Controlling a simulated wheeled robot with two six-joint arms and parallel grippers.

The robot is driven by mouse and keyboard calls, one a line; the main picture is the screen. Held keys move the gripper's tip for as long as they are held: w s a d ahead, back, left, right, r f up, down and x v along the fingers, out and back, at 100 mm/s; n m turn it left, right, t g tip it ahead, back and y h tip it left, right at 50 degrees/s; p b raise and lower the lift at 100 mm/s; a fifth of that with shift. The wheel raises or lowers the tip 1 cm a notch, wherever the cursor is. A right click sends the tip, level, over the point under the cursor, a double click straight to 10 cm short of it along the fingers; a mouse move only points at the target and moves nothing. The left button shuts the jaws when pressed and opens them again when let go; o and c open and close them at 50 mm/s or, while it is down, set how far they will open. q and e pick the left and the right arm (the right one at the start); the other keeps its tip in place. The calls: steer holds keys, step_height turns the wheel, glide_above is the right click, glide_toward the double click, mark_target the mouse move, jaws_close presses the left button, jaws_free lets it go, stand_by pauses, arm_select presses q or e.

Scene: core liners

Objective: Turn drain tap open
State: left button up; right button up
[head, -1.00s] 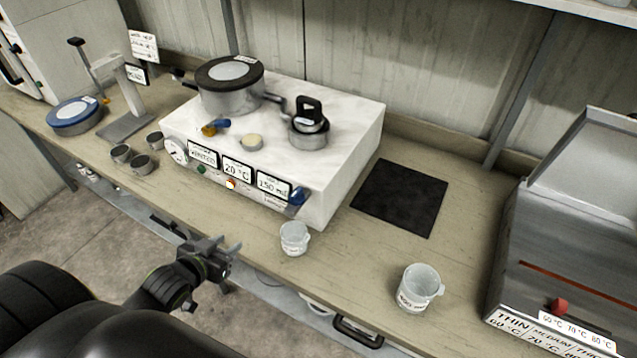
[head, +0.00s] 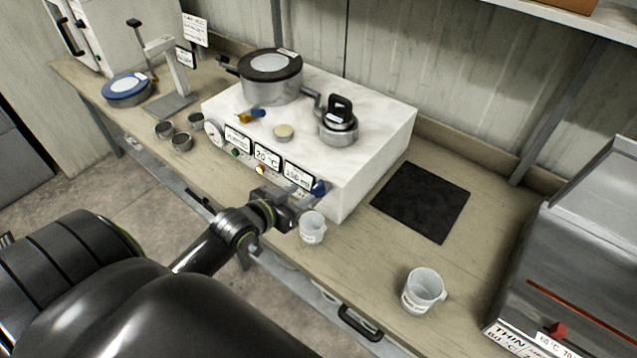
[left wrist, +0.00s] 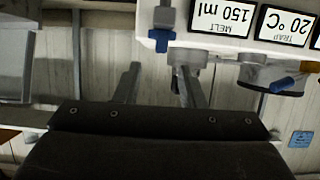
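The white box unit (head: 375,150) stands on the bench with a small blue-handled tap (head: 320,188) low at the right end of its front face. The blue tap handle also shows in the left wrist view (left wrist: 161,38), just beyond the gap between my fingers. My left gripper (head: 300,198) is in front of the unit, close to the tap's left side. In the left wrist view the gripper (left wrist: 157,72) has its two fingers apart with nothing between them. Contact with the tap cannot be told. A clear beaker (head: 312,228) stands just below the tap. My right gripper is not in view.
A second beaker (head: 422,291) stands on the bench at the right, near a grey machine (head: 590,250). A dark mat (head: 422,200) lies flat between. A lidded pot (head: 271,85) and a small pot (head: 338,128) sit on the unit. Several metal cups stand left.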

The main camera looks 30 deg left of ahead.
mark_target(314, 188)
arm_select(q)
steer(key=p+x, duration=0.1)
steer(key=x, duration=0.7)
steer(key=shift+w+f, duration=0.1)
steer(key=shift+w, duration=0.1)
steer(key=shift+c, duration=0.2)
steer(key=shift+s+f, duration=0.1)
jaws_close()
